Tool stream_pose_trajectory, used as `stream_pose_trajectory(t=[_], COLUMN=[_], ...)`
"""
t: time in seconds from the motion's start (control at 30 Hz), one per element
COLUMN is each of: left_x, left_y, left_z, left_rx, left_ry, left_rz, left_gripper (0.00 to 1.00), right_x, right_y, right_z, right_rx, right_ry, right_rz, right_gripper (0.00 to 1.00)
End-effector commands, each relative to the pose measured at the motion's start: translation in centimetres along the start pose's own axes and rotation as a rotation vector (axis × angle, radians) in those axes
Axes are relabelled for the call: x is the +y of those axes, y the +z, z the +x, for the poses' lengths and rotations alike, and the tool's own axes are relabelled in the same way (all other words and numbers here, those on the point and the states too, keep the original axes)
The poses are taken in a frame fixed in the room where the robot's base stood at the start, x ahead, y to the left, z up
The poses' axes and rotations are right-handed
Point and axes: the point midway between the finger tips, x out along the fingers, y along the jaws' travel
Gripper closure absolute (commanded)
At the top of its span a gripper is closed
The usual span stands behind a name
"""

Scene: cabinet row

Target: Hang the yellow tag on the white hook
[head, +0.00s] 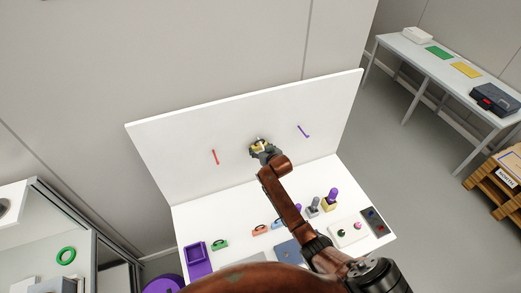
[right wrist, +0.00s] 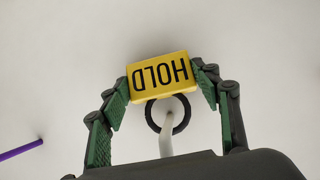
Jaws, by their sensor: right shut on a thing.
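The yellow tag (right wrist: 159,75), marked HOLD, appears upside down in the right wrist view, with a black ring (right wrist: 151,121) at its lower edge. My right gripper (right wrist: 161,82) is shut on the tag, one finger at each side. The white hook (right wrist: 167,138) rises from the bottom of that view, and its end shows within the ring's outline. I cannot tell for sure whether it passes through the ring. In the head view my right gripper (head: 260,150) is close in front of the upright white panel, covering the hook. My left gripper is not in view.
On the white panel (head: 180,145) a red hook (head: 214,157) is left of the gripper and a purple hook (head: 303,131) right of it. Below, the white worktop holds a purple tray (head: 197,258), a green handled piece (head: 220,244) and a dark panel (head: 374,222).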

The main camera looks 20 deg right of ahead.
Motion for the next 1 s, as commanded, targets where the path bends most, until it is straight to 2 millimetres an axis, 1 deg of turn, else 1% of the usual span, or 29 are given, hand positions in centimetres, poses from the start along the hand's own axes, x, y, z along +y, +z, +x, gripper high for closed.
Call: stream_pose_trajectory(t=[0.03, 0.07, 0.33, 0.6, 0.73, 0.87, 1.0], left_x=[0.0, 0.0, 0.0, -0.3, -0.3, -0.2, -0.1], left_y=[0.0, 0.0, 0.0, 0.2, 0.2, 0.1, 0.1], left_z=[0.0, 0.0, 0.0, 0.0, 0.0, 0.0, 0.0], left_rx=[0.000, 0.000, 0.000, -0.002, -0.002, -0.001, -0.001], left_ry=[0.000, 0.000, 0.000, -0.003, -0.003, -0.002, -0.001], left_rz=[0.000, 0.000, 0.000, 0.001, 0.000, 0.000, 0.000], left_gripper=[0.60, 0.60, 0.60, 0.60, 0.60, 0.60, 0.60], right_x=[0.0, 0.0, 0.0, 0.0, 0.0, 0.0, 0.0], right_y=[0.0, 0.0, 0.0, 0.0, 0.0, 0.0, 0.0], right_z=[0.0, 0.0, 0.0, 0.0, -0.5, -2.1, -4.6], right_rx=[0.000, 0.000, 0.000, 0.000, 0.001, 0.002, 0.002], right_ry=[0.000, 0.000, 0.000, 0.000, 0.000, 0.000, -0.001], right_rz=[0.000, 0.000, 0.000, 0.000, 0.000, 0.000, 0.000], right_gripper=[0.56, 0.41, 0.23, 0.22, 0.22, 0.22, 0.22])
